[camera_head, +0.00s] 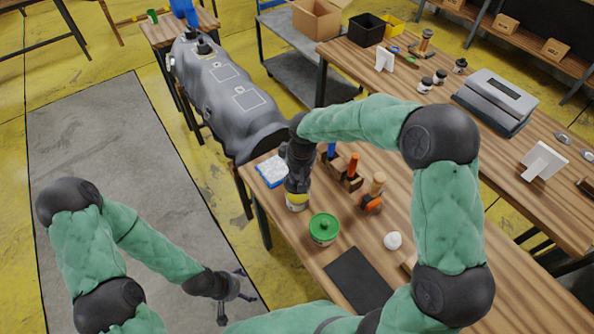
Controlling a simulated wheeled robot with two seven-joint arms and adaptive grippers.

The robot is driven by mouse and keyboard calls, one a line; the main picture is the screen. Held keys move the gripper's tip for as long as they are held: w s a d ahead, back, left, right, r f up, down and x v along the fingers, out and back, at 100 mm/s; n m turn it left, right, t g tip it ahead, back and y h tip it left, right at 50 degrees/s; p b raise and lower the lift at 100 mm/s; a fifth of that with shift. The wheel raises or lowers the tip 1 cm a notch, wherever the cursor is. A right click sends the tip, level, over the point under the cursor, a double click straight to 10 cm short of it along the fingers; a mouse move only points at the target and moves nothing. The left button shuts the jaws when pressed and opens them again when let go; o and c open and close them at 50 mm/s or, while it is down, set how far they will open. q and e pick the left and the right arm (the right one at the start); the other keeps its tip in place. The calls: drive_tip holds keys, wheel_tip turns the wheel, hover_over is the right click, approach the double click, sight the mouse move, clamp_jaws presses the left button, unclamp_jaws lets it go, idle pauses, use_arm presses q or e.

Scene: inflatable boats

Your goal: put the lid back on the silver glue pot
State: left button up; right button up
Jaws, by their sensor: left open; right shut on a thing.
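My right gripper (297,188) points down at the left edge of the near wooden table. It is shut on what looks like a yellow lid (297,202), mostly hidden by the gripper. A pale pot body shows just below the yellow part; I cannot tell whether lid and pot touch. Another pot (323,236) with a green knobbed lid (324,224) stands to the lower right, with its lid on. My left gripper (238,298) is open and empty, low over the floor side, left of the table.
A blue-and-white sponge-like block (271,171), a wooden rack of tools (343,172), an orange-and-wood tool (372,195), a white round item (393,240) and a dark mat (358,280) lie on the near table. A grey inflatable boat (225,95) is behind.

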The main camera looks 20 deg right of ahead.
drive_tip(key=shift+f+b, duration=2)
drive_tip(key=shift+f, duration=1.05)
drive_tip(key=shift+f, duration=0.1)
drive_tip(key=o, duration=1.4)
drive_tip(key=shift+r+p, duration=2.4)
drive_tip(key=shift+r, duration=1.15)
